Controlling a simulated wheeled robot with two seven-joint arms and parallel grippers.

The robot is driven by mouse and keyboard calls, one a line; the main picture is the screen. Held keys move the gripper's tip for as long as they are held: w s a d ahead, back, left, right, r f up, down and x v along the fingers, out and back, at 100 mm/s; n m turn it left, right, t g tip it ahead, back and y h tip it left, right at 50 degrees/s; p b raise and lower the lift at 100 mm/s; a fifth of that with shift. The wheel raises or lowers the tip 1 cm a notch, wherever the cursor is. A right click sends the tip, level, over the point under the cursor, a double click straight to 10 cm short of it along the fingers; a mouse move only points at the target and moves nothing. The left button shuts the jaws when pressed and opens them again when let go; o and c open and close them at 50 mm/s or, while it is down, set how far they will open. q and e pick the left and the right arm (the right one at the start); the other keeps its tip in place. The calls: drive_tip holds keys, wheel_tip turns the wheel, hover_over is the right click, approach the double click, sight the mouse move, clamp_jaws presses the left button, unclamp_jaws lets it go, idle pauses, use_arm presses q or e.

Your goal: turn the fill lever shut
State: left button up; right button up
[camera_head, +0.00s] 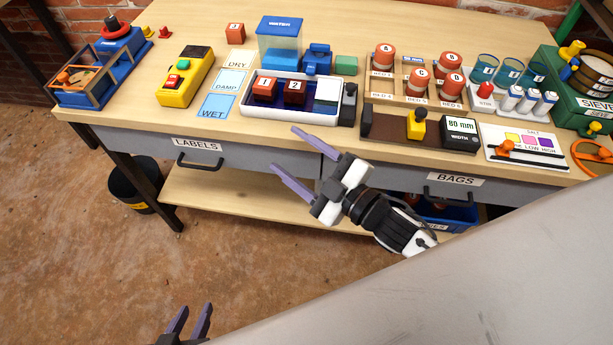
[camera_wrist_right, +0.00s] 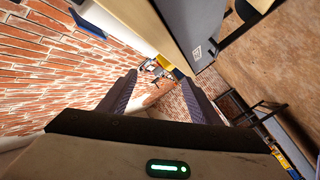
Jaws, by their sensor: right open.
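A clear blue tank marked WATER (camera_head: 280,45) stands toward the back of the bench. A blue fitting with a bar on top (camera_head: 318,60) sits just right of it; it may carry the fill lever, but I cannot tell its setting. My right gripper (camera_head: 284,148) is open and empty, in front of the bench's front edge and well short of the fitting. Its spread fingers (camera_wrist_right: 158,78) also show in the right wrist view, with nothing between them. My left gripper (camera_head: 196,307) is low at the bottom edge, over the floor, fingers apart and empty.
A white tray (camera_head: 247,108) with red blocks 1 and 2 lies in front of the tank. A yellow button box (camera_head: 185,78) is to the left. Lettered jars and a brown width slide (camera_head: 385,126) stand right. The drawers (camera_head: 240,160) are shut.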

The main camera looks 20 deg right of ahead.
use_arm(q)
drive_tip(key=shift+s, duration=0.5)
use_arm(e)
drive_tip(key=shift+s+d+f+m+g+h, duration=0.15)
drive_tip(key=shift+s+d+f+m+h, duration=0.15)
drive_tip(key=shift+s+f+m, duration=0.4)
drive_tip(key=shift+s+d+f+m+g+h, duration=0.15)
drive_tip(key=shift+s+f+m+h, duration=0.3)
drive_tip(key=shift+f, duration=0.45)
